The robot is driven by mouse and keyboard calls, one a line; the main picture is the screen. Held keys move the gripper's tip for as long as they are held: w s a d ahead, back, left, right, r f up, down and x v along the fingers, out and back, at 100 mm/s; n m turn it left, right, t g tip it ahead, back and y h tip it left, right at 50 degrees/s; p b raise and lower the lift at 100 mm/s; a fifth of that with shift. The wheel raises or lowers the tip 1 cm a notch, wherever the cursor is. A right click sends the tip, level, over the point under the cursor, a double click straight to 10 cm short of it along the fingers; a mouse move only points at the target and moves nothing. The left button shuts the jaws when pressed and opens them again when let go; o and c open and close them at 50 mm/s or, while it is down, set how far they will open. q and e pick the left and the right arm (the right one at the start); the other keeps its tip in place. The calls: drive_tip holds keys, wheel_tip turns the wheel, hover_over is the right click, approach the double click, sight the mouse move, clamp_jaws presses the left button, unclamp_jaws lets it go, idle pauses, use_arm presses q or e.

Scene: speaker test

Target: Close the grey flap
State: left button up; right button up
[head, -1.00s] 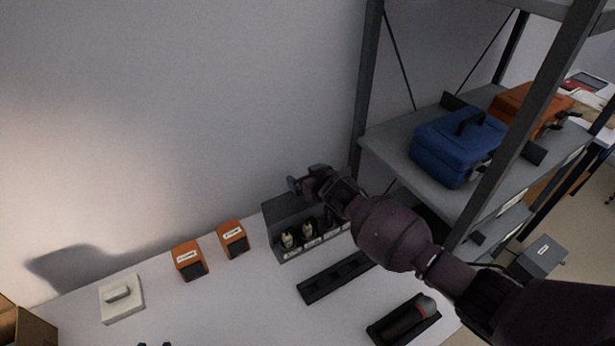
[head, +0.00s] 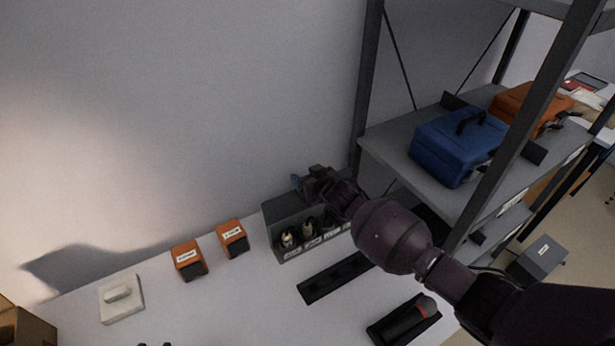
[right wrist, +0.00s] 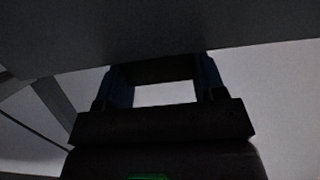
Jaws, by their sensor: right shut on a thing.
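A grey box (head: 279,252) with labelled compartments stands on the bench against the wall. Its grey flap (head: 286,209) shows as a plain panel rising above the compartments, so the front stands open. My right gripper (head: 301,182) is at the flap's upper edge, shut on it. In the right wrist view a dark grey panel, which looks like the flap (right wrist: 160,30), crosses the top and hides the fingertips; a bright gap shows between the fingers (right wrist: 163,82). My right arm hides the box's right end.
Two orange blocks (head: 188,260) and a white block (head: 121,298) are left of the box. A black rail (head: 335,278) and a black tray (head: 378,331) lie in front. A shelf (head: 395,150) with a blue case (head: 452,150) rises at right.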

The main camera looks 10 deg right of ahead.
use_arm(q)
drive_tip(key=f+b, duration=0.2)
drive_tip(key=b, duration=0.1)
drive_tip(key=shift+w+d+f+b, duration=0.1)
drive_tip(key=shift+w+f+b, duration=0.2)
drive_tip(key=shift+w+f, duration=0.1)
drive_tip(key=shift+f, duration=0.15)
drive_tip(key=shift+w, duration=0.1)
drive_tip(key=shift+r+p, duration=0.3)
drive_tip(key=shift+r, duration=0.3)
use_arm(e)
drive_tip(key=s+d+t+y, duration=0.1)
drive_tip(key=s+d+t, duration=0.1)
drive_tip(key=s, duration=0.3)
drive_tip(key=shift+s+d+f+t, duration=0.15)
drive_tip(key=shift+s+f+t, duration=0.2)
drive_tip(key=shift+t, duration=0.45)
use_arm(q)
drive_tip(key=shift+s, duration=0.25)
use_arm(e)
drive_tip(key=shift+f, duration=0.15)
drive_tip(key=o, duration=1.2)
use_arm(q)
drive_tip(key=shift+w, duration=0.1)
use_arm(e)
drive_tip(key=shift+o, duration=0.4)
